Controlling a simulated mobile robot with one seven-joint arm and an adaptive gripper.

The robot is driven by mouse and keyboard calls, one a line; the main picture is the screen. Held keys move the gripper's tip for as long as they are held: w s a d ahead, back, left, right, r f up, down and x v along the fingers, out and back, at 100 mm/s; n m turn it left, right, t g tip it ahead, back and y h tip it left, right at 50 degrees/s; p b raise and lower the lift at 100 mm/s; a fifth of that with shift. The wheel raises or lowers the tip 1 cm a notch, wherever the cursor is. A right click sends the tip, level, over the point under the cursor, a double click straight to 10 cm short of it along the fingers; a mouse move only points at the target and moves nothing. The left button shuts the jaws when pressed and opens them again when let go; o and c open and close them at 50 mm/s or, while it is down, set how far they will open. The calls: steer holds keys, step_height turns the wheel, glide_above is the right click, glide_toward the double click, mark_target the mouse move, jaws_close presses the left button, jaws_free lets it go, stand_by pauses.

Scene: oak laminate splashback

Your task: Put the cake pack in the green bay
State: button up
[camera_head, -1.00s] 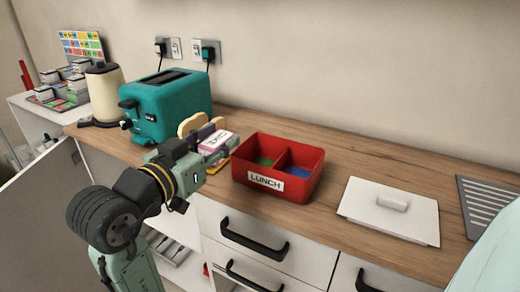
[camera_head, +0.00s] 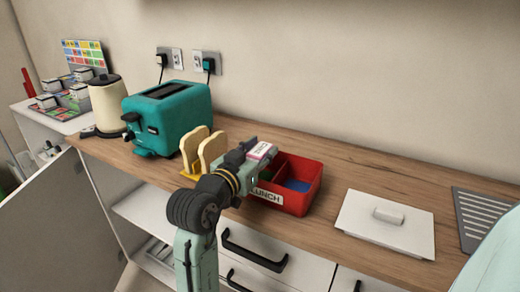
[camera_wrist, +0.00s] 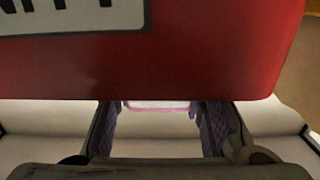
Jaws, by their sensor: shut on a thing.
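The cake pack (camera_head: 262,151) is a small white and pink box. My gripper (camera_head: 248,153) is shut on it and holds it up at the left part of the red lunch box (camera_head: 308,197). In the wrist view a pink and white strip of the cake pack (camera_wrist: 158,105) shows between my fingers (camera_wrist: 160,125), beyond the red wall (camera_wrist: 200,60). The lunch box has two bays. The right bay has a blue floor (camera_head: 297,185).
Bread slices (camera_head: 212,150) in a yellow holder stand left of my gripper. A teal toaster (camera_head: 170,118) and a cream kettle (camera_head: 108,103) are farther left. A white lid (camera_head: 385,225) lies right of the lunch box, with a grey ridged mat (camera_head: 485,215) beyond.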

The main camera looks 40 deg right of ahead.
steer(key=shift+f+b, duration=0.5)
steer(key=shift+f, duration=0.15)
steer(key=o, duration=1.2)
steer(key=shift+f, duration=0.1)
steer(key=shift+c, duration=0.2)
